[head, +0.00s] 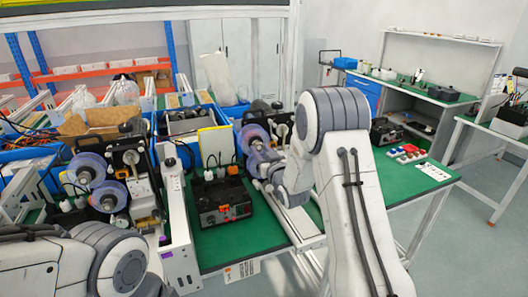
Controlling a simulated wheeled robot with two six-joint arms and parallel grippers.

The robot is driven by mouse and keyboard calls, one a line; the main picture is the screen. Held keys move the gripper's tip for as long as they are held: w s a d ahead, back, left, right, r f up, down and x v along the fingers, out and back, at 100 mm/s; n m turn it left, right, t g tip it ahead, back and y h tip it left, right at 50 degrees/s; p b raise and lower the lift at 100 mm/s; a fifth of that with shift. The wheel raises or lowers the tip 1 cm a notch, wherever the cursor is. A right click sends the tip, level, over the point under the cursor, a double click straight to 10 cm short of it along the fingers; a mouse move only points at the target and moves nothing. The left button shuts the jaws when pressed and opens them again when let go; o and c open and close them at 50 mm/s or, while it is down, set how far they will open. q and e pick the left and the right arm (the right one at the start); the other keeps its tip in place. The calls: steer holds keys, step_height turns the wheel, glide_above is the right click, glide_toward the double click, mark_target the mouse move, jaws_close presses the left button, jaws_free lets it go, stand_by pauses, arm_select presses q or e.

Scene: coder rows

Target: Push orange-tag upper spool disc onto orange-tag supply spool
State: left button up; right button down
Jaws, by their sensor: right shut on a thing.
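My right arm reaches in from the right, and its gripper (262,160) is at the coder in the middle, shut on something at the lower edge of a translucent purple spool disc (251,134). This appears to be the upper spool disc. The fingertips are small and partly hidden by my wrist. The disc stands upright at the coder's front. The supply spool behind it cannot be told apart, and I cannot tell whether the two touch. No orange tag is clearly readable on them. My left arm lies at the bottom left; its gripper is out of view.
Another coder at the left carries two purple spools (87,168). A black control box (222,200) stands on the green table (225,245) left of my right arm. Blue bins (175,155) with parts fill the space between the coders. Small coloured parts (408,153) lie at the right.

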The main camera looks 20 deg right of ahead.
stand_by(0.7)
steer(key=shift+f+b, duration=0.1)
steer(key=shift+b, duration=0.3)
steer(key=shift+b, duration=0.65)
stand_by(0.8)
steer(key=shift+w, duration=0.55)
stand_by(0.3)
steer(key=shift+c, duration=1.9)
jaws_free()
